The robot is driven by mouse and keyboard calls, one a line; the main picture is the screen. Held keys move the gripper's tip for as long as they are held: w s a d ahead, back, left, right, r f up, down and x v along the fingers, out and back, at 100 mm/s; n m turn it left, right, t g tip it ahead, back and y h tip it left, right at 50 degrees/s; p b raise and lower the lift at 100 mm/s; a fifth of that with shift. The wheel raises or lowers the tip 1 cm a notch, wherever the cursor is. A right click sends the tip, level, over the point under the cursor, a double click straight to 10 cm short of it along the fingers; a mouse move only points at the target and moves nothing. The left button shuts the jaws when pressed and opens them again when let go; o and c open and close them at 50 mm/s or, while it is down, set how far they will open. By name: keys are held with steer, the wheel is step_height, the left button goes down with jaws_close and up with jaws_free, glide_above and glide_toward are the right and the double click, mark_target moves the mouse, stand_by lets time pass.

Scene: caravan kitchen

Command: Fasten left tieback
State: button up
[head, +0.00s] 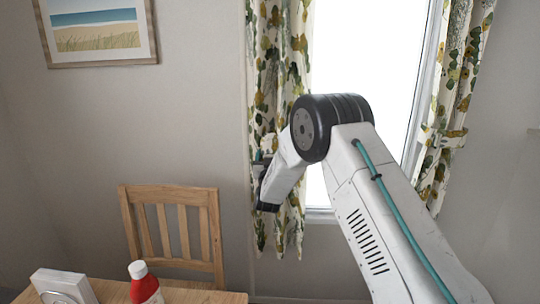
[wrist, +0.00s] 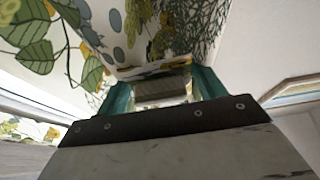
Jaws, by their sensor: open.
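The left curtain (head: 275,70), white with green and mustard leaves, hangs at the window's left side. My gripper (head: 262,170) is at its left edge at mid-height, partly hidden by my arm. In the wrist view, my gripper (wrist: 161,88) is open, its teal fingers apart. A grey-brown ribbed patch (wrist: 163,90) shows between the fingers, below a leaf-printed fabric edge (wrist: 153,69). This may be the left tieback; I cannot tell how its ends lie. Curtain fabric (wrist: 60,45) fills the upper left of that view.
The right curtain (head: 464,65) is gathered by a matching band (head: 443,134). A wooden chair (head: 172,225) stands below left. A framed picture (head: 100,60) hangs on the wall.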

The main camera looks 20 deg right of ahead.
steer(key=shift+w, duration=0.1)
steer(key=c, duration=1.3)
steer(key=shift+d, duration=0.15)
steer(key=s+d+r+n+g+y, duration=0.1)
steer(key=d+r+n+y, duration=0.2)
steer(key=n, duration=0.8)
steer(key=s+d+r+n+g+y, duration=0.1)
steer(key=d+r+n+g+y, duration=0.1)
steer(key=n, duration=0.8)
steer(key=shift+d+r+n+y, duration=0.4)
steer(key=shift+d+r+y, duration=0.3)
steer(key=shift+r+y, duration=0.7)
steer(key=shift+s+f, duration=0.1)
steer(key=shift+f, duration=0.05)
